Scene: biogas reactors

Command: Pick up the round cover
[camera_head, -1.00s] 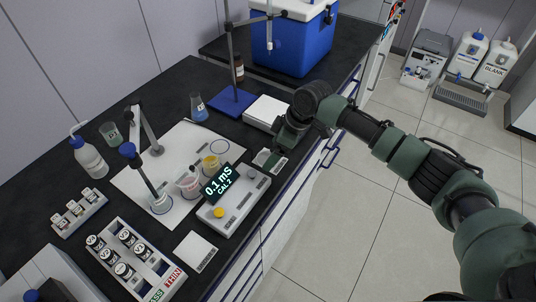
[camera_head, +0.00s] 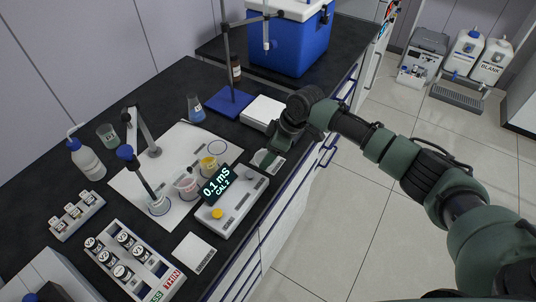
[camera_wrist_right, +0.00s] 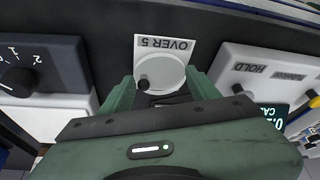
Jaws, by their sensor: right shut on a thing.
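The round cover (camera_wrist_right: 160,72) is a pale grey disc with a small black knob in the right wrist view. It shows over a white card marked "OVER 5" (camera_wrist_right: 166,43); I cannot tell whether it touches the card. My right gripper (camera_wrist_right: 163,90) has its green fingers on either side of the cover's near part and is shut on it. In the head view my right gripper (camera_head: 274,150) is low over the card (camera_head: 275,168) at the bench's right edge, and the arm hides most of the cover. My left gripper is not in view.
A meter reading 0.1 mS (camera_head: 232,205) stands close to the left of the card in the head view. A white-topped device (camera_head: 262,112) is just behind the gripper. Cups, a probe stand and vial racks (camera_head: 130,258) fill the bench leftward. Open floor lies right.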

